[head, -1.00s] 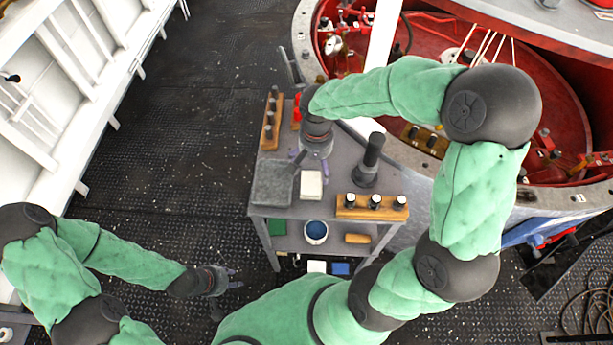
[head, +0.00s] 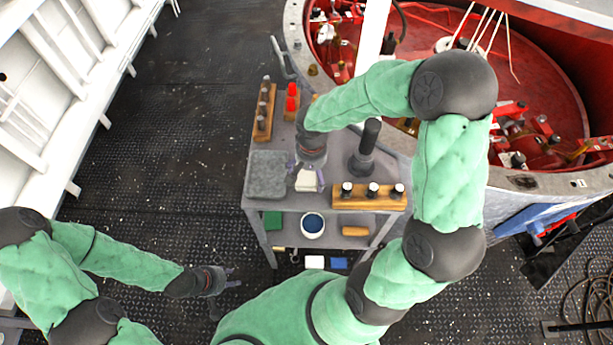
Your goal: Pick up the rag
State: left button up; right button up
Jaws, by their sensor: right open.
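The rag (head: 306,182) looks like a small off-white folded square lying on the top of the grey cart (head: 336,216), in front of the middle of the cart. My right gripper (head: 307,177) points down over it, with its fingers apart on either side of the rag. The gripper body hides the rag's far part, and I cannot tell whether the fingers touch it. My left gripper (head: 231,279) hangs over the dark deck left of the cart, away from the rag; its fingers look apart with nothing between them.
A grey square slab (head: 267,176) lies just left of the rag. A wooden block with dark pegs (head: 368,196) stands to the right, and a dark upright cylinder (head: 366,150) behind it. A blue-filled pot (head: 313,226) sits on the lower shelf. Open deck (head: 150,180) lies left.

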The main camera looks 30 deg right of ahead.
aim_at(311, 173)
jog(key=shift+r, duration=0.1)
jog(key=c, duration=1)
notch_tip(311, 173, up, 10)
jog(key=p, duration=0.3)
jog(key=shift+o, duration=0.7)
